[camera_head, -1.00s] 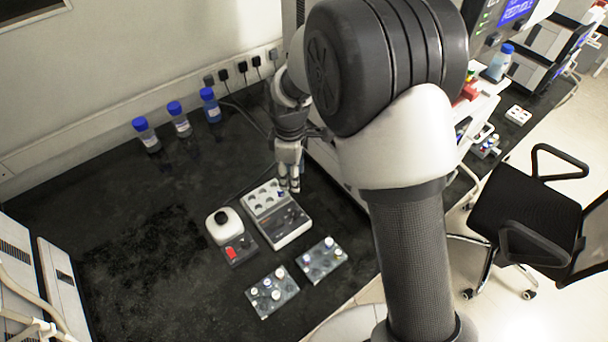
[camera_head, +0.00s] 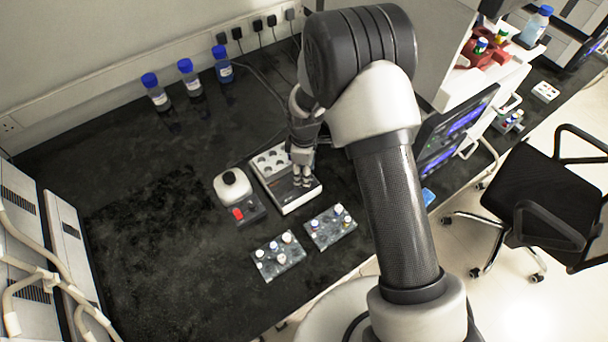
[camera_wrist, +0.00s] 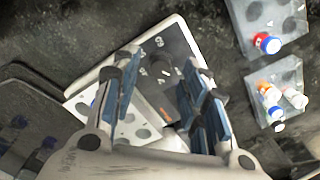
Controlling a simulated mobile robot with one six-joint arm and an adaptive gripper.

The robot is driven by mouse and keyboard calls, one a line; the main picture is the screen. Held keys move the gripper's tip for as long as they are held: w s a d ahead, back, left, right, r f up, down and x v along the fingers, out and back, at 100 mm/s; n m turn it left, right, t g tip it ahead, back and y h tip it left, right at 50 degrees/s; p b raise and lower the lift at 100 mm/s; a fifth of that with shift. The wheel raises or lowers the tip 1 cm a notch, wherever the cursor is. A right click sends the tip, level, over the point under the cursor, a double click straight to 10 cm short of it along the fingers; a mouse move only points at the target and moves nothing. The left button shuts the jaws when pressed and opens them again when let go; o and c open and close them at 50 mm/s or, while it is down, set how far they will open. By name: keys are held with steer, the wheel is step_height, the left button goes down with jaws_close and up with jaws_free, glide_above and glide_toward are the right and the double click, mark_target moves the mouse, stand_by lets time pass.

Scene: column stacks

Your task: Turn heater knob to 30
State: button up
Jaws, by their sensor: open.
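The heater (camera_head: 292,203) is a white box with a block of round wells and a dark front panel. It stands on the black bench. In the wrist view its dark panel (camera_wrist: 176,46) shows white marks around a dial area. The knob there is dark and hard to make out, and its setting cannot be read. My gripper (camera_head: 302,180) points down over the panel end of the heater. In the wrist view my gripper (camera_wrist: 160,72) is open, with its two fingers on either side of the dial area and nothing between them. Contact with the knob cannot be told.
A small stirrer (camera_head: 232,184) with a red knob stands left of the heater. Two vial racks, one (camera_head: 279,262) left and one (camera_head: 322,236) right, lie in front. Blue-capped bottles (camera_head: 190,80) stand at the back. The bench's left middle is clear.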

steer(key=shift+f, duration=0.75)
steer(key=shift+c, duration=0.2)
jaws_close()
